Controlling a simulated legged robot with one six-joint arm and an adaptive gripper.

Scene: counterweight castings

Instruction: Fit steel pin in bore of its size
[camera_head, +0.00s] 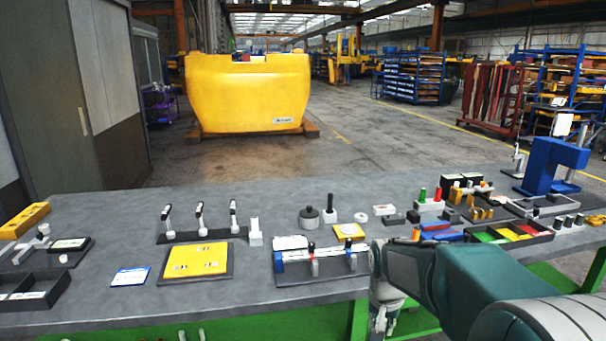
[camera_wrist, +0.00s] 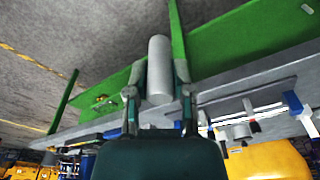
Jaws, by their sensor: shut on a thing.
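My gripper (camera_wrist: 158,76) is shut on a plain grey steel pin (camera_wrist: 159,52) in the wrist view. The pin is a smooth cylinder lying between the two fingers, its far end sticking out past them. In the head view my gripper (camera_head: 384,318) hangs at the front edge of the workbench (camera_head: 130,215), below the top; the pin cannot be made out clearly there. A yellow block with dark holes (camera_head: 25,217) lies at the bench's far left. I cannot tell which bore matches the pin.
A dark fixture with a rail and upright posts (camera_head: 317,266) stands just left of my arm. A yellow plate on a dark base (camera_head: 196,260) is further left. A blue press-like stand (camera_head: 552,166) and a divided tray (camera_head: 500,236) are right.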

